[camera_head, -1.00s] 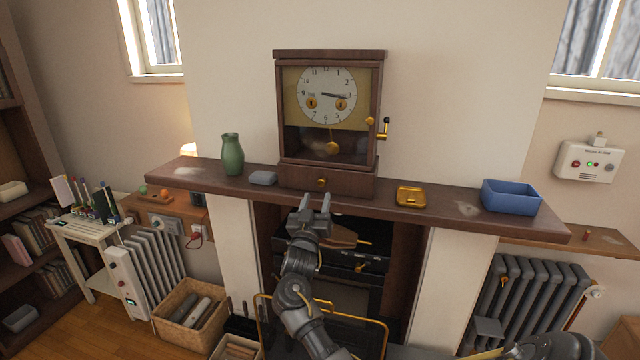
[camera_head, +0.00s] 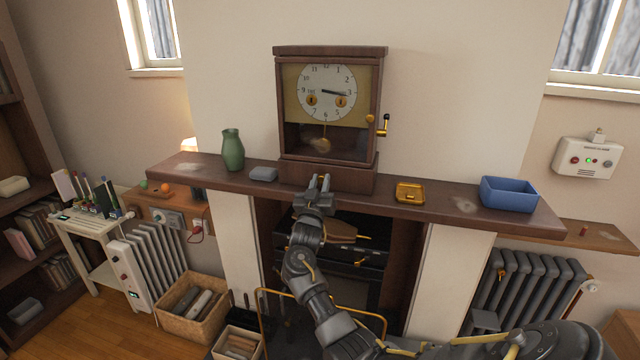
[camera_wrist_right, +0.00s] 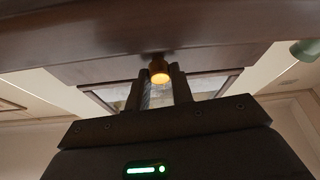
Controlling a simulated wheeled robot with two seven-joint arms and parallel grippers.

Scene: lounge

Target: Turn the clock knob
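The clock (camera_head: 280,110) is a dark wood case with a glazed door, a white dial and a brass pendulum, standing on the mantel shelf. A small brass knob (camera_wrist_right: 159,70) is on the front of its base; in the head view my fingers mostly cover it. A second brass knob (camera_head: 370,119) is on the door's right edge, with a brass crank (camera_head: 385,126) at the case's right side. My right gripper (camera_head: 320,182) is at the base knob. In the right wrist view its fingers (camera_wrist_right: 161,84) lie close on both sides of the knob, apparently touching it. My left gripper is out of view.
On the mantel shelf (camera_head: 440,202) are a green vase (camera_head: 232,150), a grey object (camera_head: 263,174), a brass box (camera_head: 409,192) and a blue bin (camera_head: 510,194). The fireplace opening is below, with a brass-railed screen. Space in front of the clock door is clear.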

